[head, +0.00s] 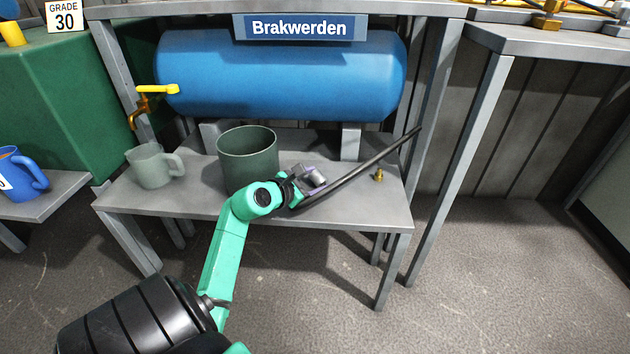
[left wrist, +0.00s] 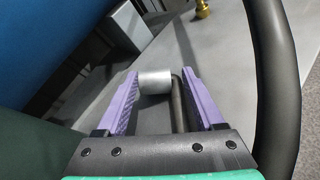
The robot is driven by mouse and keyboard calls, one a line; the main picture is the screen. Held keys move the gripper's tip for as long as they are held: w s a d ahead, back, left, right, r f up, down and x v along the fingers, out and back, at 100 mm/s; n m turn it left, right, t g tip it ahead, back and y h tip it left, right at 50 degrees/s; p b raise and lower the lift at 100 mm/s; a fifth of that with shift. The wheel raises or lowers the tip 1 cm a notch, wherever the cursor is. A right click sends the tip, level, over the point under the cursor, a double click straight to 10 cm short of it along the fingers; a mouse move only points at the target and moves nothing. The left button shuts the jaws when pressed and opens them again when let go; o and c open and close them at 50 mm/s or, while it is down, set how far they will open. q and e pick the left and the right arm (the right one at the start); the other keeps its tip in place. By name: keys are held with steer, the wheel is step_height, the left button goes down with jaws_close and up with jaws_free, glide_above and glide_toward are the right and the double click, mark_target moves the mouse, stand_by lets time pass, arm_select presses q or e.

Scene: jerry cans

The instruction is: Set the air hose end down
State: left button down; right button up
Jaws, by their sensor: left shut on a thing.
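My left gripper (head: 312,181) is over the right half of the grey bench shelf (head: 190,201). Its two purple fingers (left wrist: 160,95) are closed on the silver, cylindrical air hose end (left wrist: 155,82), which shows between them in the left wrist view. The hose end appears close above the shelf; I cannot tell whether it touches. The black air hose (head: 370,167) slants up and right from the gripper to the bench's right post. In the left wrist view the hose (left wrist: 277,85) curves along the right side. My right gripper is not in view.
A dark green bucket (head: 248,165) stands just left of the gripper, with a grey-green jug (head: 153,166) farther left. A brass fitting (head: 379,174) stands right. The shelf's front right corner is bare.

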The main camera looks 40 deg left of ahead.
arm_select(q)
jaws_free()
steer(key=shift+f, duration=0.65)
steer(key=shift+r, duration=0.1)
